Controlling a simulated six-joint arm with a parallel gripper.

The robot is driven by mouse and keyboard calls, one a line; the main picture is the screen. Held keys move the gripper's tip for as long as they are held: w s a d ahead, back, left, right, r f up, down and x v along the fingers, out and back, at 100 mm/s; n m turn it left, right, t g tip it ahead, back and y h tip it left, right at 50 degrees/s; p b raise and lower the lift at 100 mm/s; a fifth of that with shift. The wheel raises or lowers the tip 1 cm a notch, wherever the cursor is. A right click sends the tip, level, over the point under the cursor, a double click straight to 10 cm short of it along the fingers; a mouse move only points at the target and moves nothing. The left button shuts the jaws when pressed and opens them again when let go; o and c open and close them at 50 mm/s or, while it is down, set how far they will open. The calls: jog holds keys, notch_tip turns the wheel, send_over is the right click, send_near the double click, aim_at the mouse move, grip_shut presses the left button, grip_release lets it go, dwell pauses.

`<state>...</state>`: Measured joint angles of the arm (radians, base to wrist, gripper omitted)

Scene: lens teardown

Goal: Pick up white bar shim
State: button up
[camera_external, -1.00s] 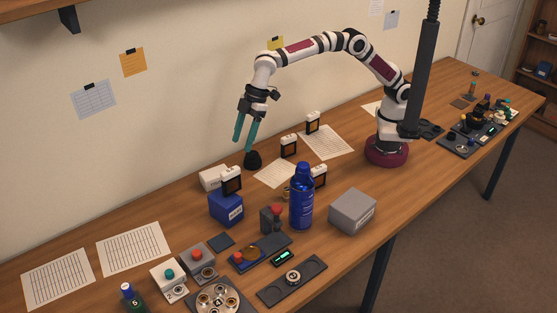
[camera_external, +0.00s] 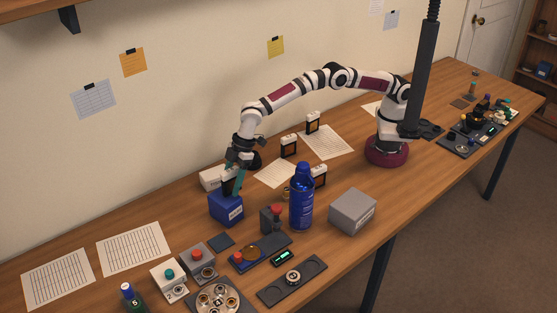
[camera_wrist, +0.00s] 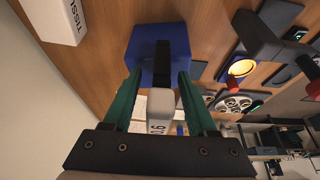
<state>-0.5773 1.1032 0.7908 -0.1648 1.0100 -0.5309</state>
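A white bar (camera_wrist: 160,107) with a dark number on its end sits on a black upright strip (camera_wrist: 160,62) in the wrist view. It stands at the blue box (camera_external: 226,209), which also shows below the fingers in the wrist view (camera_wrist: 140,62). My gripper (camera_wrist: 159,74) has its two teal fingers apart, one on each side of the bar, with a gap on both sides. In the external view my gripper (camera_external: 236,184) points down at the top of the blue box and partly hides the bar.
A white box (camera_external: 210,178) labelled as tissue stands close behind the blue box. Other white-topped dark pieces (camera_external: 289,147) stand farther back. Bare table lies left of the blue box.

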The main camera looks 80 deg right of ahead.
aim_at(230, 170)
grip_shut()
notch_tip(230, 170, up, 4)
jog(key=shift+r, duration=0.25)
jog(key=d+r, duration=0.7)
jog(key=d, duration=0.4)
jog(key=a+f, duration=0.2)
jog(key=a, duration=0.2)
jog(key=s+a+f, duration=0.1)
jog(key=a+f, duration=0.1)
jog(key=a, duration=0.2)
jog(key=s+a+f, duration=0.1)
jog(key=a+f, duration=0.2)
jog(key=a, duration=0.1)
jog(key=shift+a, duration=0.35)
notch_tip(230, 170, down, 4)
jog(key=shift+s+a+f, duration=0.1)
jog(key=shift+a, duration=0.05)
